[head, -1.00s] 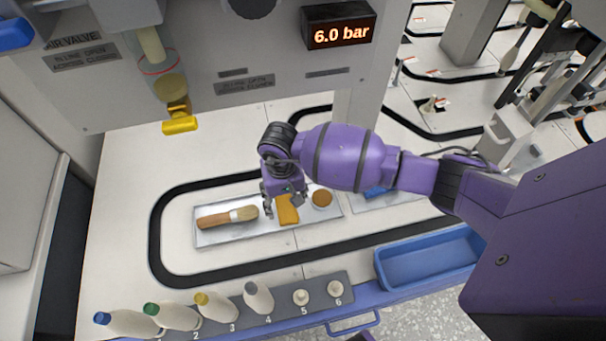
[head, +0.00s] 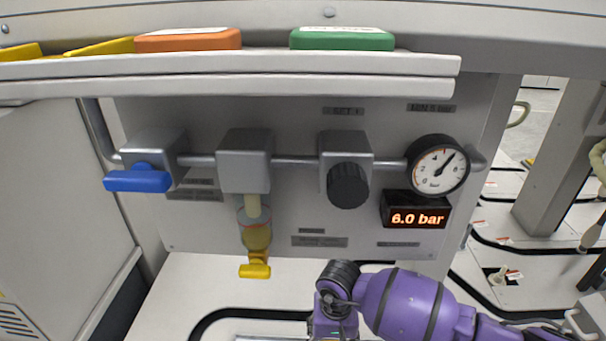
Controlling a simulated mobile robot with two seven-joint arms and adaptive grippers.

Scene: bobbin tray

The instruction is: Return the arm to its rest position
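My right arm comes in from the right in the head view, purple with dark bands. Its forearm lies across the bottom and bends down at a dark wrist joint. Only the upper body of my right gripper (head: 331,324) shows, at the bottom edge. Its fingers are cut off below the picture, so I cannot see whether they are open or hold anything. My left arm and gripper are not in view.
Behind the arm stands a grey panel with a blue valve handle (head: 138,181), a yellow drain tap (head: 255,271), a black knob (head: 348,186), a gauge (head: 438,165) and a 6.0 bar display (head: 416,216). A shelf (head: 230,89) with coloured boxes hangs above.

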